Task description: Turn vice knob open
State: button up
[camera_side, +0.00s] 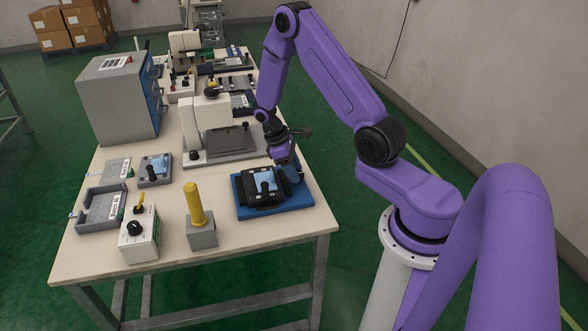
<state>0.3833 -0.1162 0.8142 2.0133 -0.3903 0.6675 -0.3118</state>
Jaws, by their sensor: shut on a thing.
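The vice has a blue base (285,205) near the right front edge of the table.
A machine with a grey base (225,155) stands behind the vice. To the left are a grey block with a yellow handle (202,236), a white control box (139,239), a small fixture with a black handle (155,175) and a grey tray (101,219).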

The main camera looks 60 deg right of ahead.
dwell(0.4)
jog(key=o, duration=1)
jog(key=shift+o, duration=0.2)
jog(key=v, duration=1.7)
jog(key=shift+w+r, duration=0.15)
jog(key=shift+r, duration=0.05)
jog(key=shift+a, duration=0.1)
